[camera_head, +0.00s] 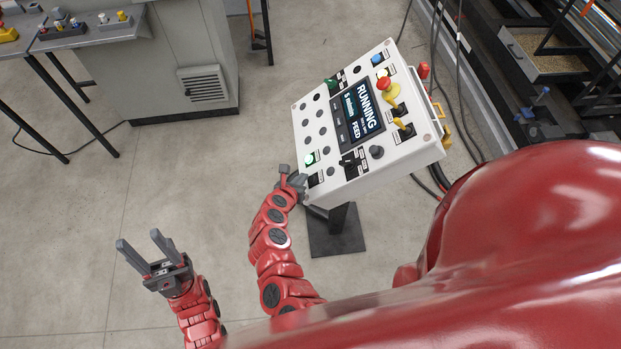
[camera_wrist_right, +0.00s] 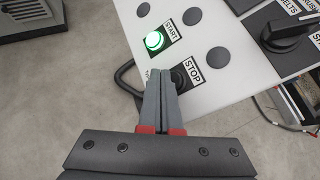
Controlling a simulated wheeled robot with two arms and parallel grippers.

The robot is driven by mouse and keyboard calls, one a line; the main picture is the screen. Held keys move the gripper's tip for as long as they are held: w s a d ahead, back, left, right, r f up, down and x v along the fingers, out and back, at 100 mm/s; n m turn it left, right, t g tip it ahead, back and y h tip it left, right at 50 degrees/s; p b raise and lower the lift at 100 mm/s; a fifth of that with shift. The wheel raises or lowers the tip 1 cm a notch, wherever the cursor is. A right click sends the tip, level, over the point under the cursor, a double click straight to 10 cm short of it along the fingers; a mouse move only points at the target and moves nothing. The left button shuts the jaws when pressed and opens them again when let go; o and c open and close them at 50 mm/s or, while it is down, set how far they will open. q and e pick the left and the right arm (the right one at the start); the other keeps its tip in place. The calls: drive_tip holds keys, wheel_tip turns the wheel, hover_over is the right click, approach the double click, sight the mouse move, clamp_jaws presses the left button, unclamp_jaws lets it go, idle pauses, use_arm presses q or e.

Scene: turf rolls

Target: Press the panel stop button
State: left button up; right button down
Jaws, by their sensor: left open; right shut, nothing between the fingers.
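The white control panel (camera_head: 335,165) stands on a post, and its screen (camera_head: 358,112) reads RUNNING. In the right wrist view, the green START button (camera_wrist_right: 154,41) is lit. The dark STOP button (camera_wrist_right: 180,79) is just below it beside its STOP label (camera_wrist_right: 193,71), partly hidden by my fingers. My right gripper (camera_wrist_right: 160,78) is shut and empty, its tips at the panel's near corner, right beside the STOP button. I cannot tell whether they touch it. It also shows in the head view (camera_head: 291,174). My left gripper (camera_head: 139,246) is open and empty over the floor.
The panel also carries a red mushroom button (camera_head: 384,84), yellow switches (camera_head: 400,124) and a black knob (camera_head: 376,152). A dark handle loop (camera_wrist_right: 124,76) sticks out at the panel edge. A grey cabinet (camera_head: 185,60) stands at the back left. The floor around my left gripper is clear.

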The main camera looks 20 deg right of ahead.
drive_tip(key=shift+f, duration=0.1)
idle(0.5)
drive_tip(key=shift+s+d+f+b, duration=0.1)
drive_tip(key=shift+d+f+b, duration=0.2)
drive_tip(key=shift+b, duration=0.25)
drive_tip(key=shift+d+f+b, duration=0.25)
drive_tip(key=shift+f+b, duration=0.05)
drive_tip(key=shift+b, duration=0.1)
idle(0.4)
drive_tip(key=shift+a+r, duration=0.15)
idle(0.3)
drive_tip(key=shift+a+r, duration=0.4)
drive_tip(key=shift+r, duration=0.1)
drive_tip(key=shift+a+r, duration=0.1)
drive_tip(key=shift+w+a+r+b, duration=0.3)
drive_tip(key=shift+a+r, duration=0.45)
drive_tip(key=shift+r, duration=0.2)
drive_tip(key=shift+w+a+r+b, duration=0.15)
drive_tip(key=shift+w+a+r, duration=0.1)
drive_tip(key=shift+a+r, duration=0.55)
drive_tip(key=shift+d, duration=0.1)
